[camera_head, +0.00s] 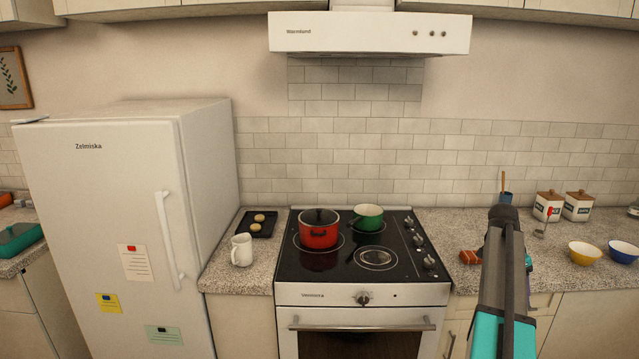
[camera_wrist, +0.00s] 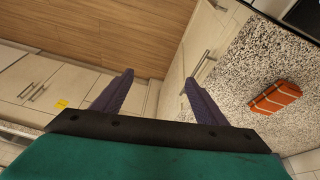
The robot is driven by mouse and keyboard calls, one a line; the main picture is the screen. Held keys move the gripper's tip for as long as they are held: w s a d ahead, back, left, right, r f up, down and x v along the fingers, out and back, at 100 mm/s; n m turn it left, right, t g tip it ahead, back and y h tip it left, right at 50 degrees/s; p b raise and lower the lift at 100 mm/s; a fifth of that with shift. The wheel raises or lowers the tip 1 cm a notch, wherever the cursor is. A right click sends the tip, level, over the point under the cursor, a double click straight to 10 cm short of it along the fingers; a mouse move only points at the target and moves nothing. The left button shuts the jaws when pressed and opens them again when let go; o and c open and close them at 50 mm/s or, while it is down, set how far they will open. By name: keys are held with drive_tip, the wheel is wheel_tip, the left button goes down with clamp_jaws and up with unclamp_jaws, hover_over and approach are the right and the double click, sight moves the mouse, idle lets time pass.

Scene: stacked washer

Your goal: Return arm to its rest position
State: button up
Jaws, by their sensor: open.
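My arm reaches up from the lower right of the head view, in front of the counter right of the stove. In the wrist view my gripper (camera_wrist: 155,95) shows two dark purple fingers spread apart with nothing between them. It is open and empty. Beyond the fingers are the wooden floor (camera_wrist: 110,30) and pale cabinet fronts. In the head view the fingers are mostly hidden behind my arm.
An orange-red striped block (camera_wrist: 274,97) lies on the speckled counter (camera_wrist: 240,75), also seen beside my arm in the head view (camera_head: 469,257). The stove (camera_head: 345,275) holds a red pot (camera_head: 319,236) and a green pot (camera_head: 368,217). Bowls (camera_head: 585,253) stand right of my arm.

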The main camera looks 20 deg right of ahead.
drive_tip(key=w+a+f+n+y, duration=0.3)
drive_tip(key=a+f+n, duration=0.5)
drive_tip(key=a+f, duration=1.65)
drive_tip(key=s+a+f+n+g, duration=0.1)
drive_tip(key=s+a+f+n, duration=0.15)
drive_tip(key=a+f, duration=0.5)
drive_tip(key=s+a+f+n+g, duration=0.1)
drive_tip(key=s+a+f+n, duration=0.15)
drive_tip(key=a+f, duration=0.55)
drive_tip(key=s+a+f+n+g, duration=0.1)
drive_tip(key=s+a+f+n, duration=0.2)
drive_tip(key=s+a, duration=0.7)
drive_tip(key=s+a+f+n+g, duration=0.1)
drive_tip(key=s+a+f+n, duration=0.3)
drive_tip(key=s+a, duration=0.5)
drive_tip(key=s+f, duration=0.2)
drive_tip(key=s, duration=0.2)
drive_tip(key=shift+a+f+y, duration=0.35)
drive_tip(key=shift+f+y, duration=0.05)
